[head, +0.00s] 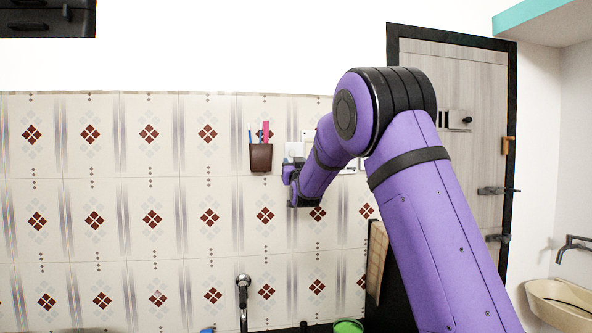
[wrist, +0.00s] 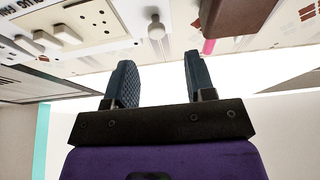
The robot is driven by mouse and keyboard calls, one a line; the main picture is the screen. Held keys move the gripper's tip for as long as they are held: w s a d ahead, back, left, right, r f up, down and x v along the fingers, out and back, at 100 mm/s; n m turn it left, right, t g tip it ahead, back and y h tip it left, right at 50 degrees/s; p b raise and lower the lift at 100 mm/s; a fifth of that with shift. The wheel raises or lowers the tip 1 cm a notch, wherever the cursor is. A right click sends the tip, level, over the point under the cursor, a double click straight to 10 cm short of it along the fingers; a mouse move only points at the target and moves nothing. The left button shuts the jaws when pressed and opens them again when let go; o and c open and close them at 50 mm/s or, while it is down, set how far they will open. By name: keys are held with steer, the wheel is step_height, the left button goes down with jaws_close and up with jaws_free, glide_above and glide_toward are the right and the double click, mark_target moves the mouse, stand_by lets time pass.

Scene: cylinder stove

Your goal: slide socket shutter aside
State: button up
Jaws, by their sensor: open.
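A white socket panel (wrist: 118,32) with several dark holes and raised switches is at the upper left of the wrist view. In the head view, a white wall plate (head: 295,149) shows just above my gripper; the rest there is hidden behind my arm. I cannot make out the shutter for certain. In the head view my gripper (head: 289,174) is below the plate.
A brown holder (head: 261,158) with a pink and a blue item hangs on the tiled wall (head: 150,215) left of my gripper. A tap (head: 243,290) and a green bowl (head: 348,326) are below. A door (head: 470,85) stands right, with a basin (head: 560,300) beyond.

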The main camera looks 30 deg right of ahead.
steer(key=shift+v, duration=1.55)
steer(key=s+a+f+n+g+y, duration=0.1)
steer(key=s+a+f+g, duration=0.3)
steer(key=s, duration=1.3)
steer(key=s+a+f+n+g+y, duration=0.1)
steer(key=s+a+f+g+y, duration=0.2)
steer(key=s, duration=1.4)
steer(key=s+a+f+n+g+y, duration=0.1)
steer(key=s+a+f+g, duration=0.3)
steer(key=s, duration=1.3)
step_height(320, 180, down, 3)
steer(key=g+y, duration=0.1)
steer(key=g, duration=0.4)
steer(key=shift+a+f, duration=0.15)
steer(key=shift+a, duration=0.25)
